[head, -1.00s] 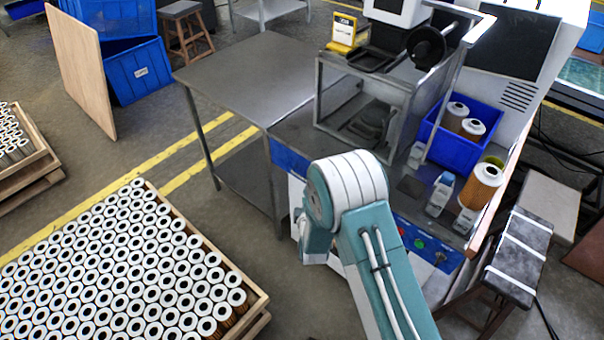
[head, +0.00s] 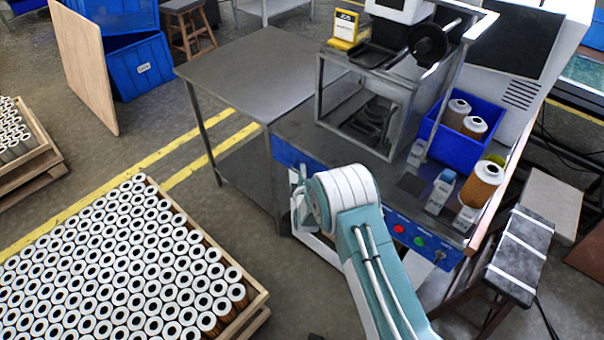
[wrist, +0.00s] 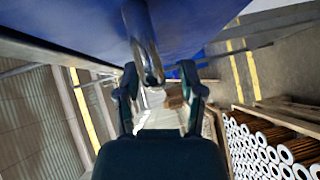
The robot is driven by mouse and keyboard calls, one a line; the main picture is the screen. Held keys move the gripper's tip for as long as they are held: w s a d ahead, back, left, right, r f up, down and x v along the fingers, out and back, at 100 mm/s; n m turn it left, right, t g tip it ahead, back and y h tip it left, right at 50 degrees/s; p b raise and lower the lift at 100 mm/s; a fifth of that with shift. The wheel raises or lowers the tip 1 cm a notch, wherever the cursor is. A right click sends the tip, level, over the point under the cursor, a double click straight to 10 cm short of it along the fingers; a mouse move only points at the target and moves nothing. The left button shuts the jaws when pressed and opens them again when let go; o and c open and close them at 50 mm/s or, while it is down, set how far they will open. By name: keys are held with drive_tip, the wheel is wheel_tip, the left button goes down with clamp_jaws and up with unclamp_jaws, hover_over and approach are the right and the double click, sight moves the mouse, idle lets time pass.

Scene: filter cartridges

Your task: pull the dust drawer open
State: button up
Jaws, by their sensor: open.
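In the wrist view a shiny metal bar handle (wrist: 144,42) stands out from a blue front panel (wrist: 195,22), which I take to be the dust drawer's front. My gripper (wrist: 158,84) is open, with one dark finger on each side of the handle's near end. The handle lies between the fingers, and I cannot tell whether either finger touches it. In the head view my arm hides the gripper and handle, in front of the bench's blue front strip (head: 288,154). I cannot tell there how far the drawer is out.
A crate of filter cartridges (head: 110,262) stands on the floor at the lower left. The bench above holds a blue bin (head: 432,133) with cartridges and a metal frame (head: 352,140). A grey side table (head: 250,72) adjoins on the left. Floor with yellow lines lies between.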

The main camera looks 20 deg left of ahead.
drive_tip(key=shift+w+a+f, duration=0.1)
drive_tip(key=shift+w+a, duration=0.05)
drive_tip(key=shift+a, duration=0.15)
drive_tip(key=shift+d, duration=0.2)
clamp_jaws()
drive_tip(key=s+a, duration=0.4)
drive_tip(key=s, duration=0.6)
drive_tip(key=s+a, duration=0.4)
drive_tip(key=s, duration=0.6)
drive_tip(key=shift+f, duration=0.1)
unclamp_jaws()
drive_tip(key=shift+a, duration=0.2)
